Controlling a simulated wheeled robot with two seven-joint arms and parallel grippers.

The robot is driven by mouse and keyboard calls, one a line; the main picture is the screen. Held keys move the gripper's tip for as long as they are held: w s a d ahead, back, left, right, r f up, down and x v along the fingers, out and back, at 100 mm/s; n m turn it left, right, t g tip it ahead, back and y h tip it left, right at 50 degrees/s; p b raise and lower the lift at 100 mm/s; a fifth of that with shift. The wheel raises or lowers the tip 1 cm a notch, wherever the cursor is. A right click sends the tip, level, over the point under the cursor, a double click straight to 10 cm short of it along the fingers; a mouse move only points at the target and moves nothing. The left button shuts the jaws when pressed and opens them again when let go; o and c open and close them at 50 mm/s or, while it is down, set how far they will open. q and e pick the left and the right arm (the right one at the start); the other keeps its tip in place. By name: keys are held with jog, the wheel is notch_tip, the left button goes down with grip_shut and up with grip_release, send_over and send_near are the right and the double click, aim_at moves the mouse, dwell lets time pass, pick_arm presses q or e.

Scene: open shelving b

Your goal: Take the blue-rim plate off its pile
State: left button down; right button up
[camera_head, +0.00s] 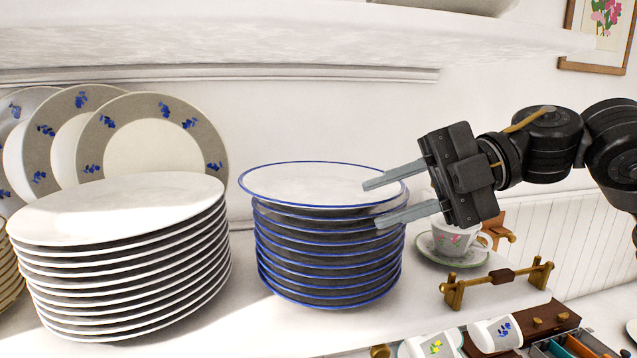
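A pile of blue-rim plates (325,248) stands on the shelf in the middle of the head view. Nothing shows held between the fingers. I cannot tell whether they touch the plates. My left gripper is not in view.
A pile of plain white plates (125,265) stands close on the left. Patterned plates (150,140) lean behind it. A cup (452,238) on a saucer (425,246) and a small brass-and-wood rail (500,279) stand on the right. An upper shelf (250,40) hangs above.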

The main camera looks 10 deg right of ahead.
jog(key=shift+s+d, duration=0.15)
jog(key=shift+c, duration=0.3)
grip_shut()
jog(key=shift+r, duration=0.1)
